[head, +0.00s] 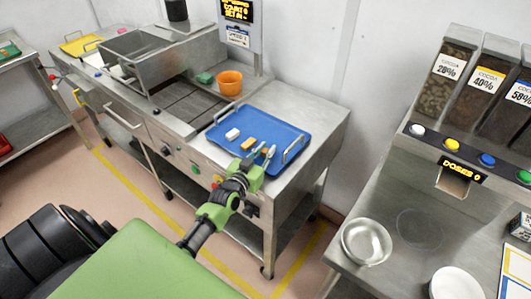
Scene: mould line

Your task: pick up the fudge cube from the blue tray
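The blue tray (284,134) lies on the right end of the steel counter in the head view, with metal handles at its ends. On it are a white block (232,134) and a tan-orange block (249,144), which looks like the fudge cube. My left gripper (266,152) is over the front edge of the tray, just right of the tan block. Its two slim fingers look apart, with the tan block outside them. A small brownish patch shows by the fingers; I cannot tell what it is. My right gripper is not in view.
An orange bowl (230,83) and a green block (205,77) stand behind the tray. A steel hopper (140,55) is to the left. At right, a bench holds cocoa dispensers (468,75), a metal bowl (366,241) and a white dish (456,284). The tray's right half is bare.

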